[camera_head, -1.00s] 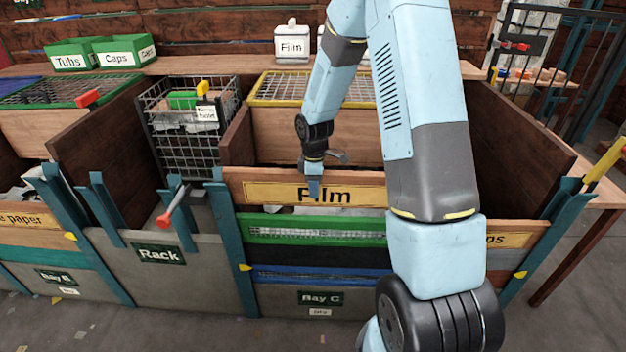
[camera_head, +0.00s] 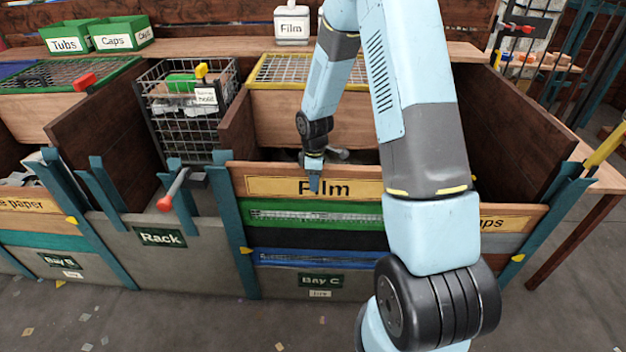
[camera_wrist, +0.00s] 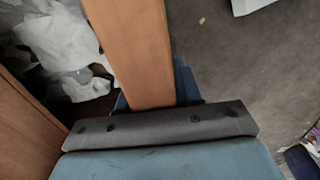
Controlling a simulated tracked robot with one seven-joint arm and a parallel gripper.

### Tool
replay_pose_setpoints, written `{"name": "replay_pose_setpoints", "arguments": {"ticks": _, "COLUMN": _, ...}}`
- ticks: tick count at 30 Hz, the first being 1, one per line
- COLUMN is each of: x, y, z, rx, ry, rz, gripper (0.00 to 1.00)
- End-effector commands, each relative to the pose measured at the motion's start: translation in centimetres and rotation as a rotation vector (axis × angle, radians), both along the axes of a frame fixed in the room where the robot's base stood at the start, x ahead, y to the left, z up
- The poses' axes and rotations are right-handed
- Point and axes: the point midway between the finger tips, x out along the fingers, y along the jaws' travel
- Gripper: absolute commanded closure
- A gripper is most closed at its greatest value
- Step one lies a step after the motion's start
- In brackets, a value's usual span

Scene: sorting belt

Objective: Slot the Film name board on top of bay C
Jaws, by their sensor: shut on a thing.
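The Film name board (camera_head: 270,187) is a wooden plank with a yellow "Film" label. It lies level across the front of bay C (camera_head: 365,283), between the teal posts. Its lower edge lies close along the green board (camera_head: 265,215); I cannot tell whether it is fully seated. Its right end is hidden behind my arm. My gripper (camera_head: 314,184) is shut on the board's upper edge near the middle. In the wrist view the plank (camera_wrist: 135,45) runs between the blue jaws (camera_wrist: 155,88).
A black board and a blue board (camera_head: 290,258) lie below the green one. A teal post (camera_head: 232,225) stands at the left end. Left is the Rack bay (camera_head: 205,262) with a wire basket (camera_head: 185,125). A "ps" board (camera_head: 495,224) shows at right.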

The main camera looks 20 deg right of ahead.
Motion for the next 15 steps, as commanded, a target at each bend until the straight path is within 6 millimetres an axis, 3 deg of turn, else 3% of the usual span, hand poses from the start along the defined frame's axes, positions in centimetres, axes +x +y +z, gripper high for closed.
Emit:
{"name": "replay_pose_setpoints", "arguments": {"ticks": 14, "x": 0.1, "y": 0.0, "z": -1.2, "rx": 0.0, "ry": -0.001, "rz": 0.0, "gripper": 1.0}}
{"name": "replay_pose_setpoints", "arguments": {"ticks": 15, "x": 0.1, "y": 0.0, "z": -1.2, "rx": 0.0, "ry": -0.002, "rz": 0.0, "gripper": 0.62}}
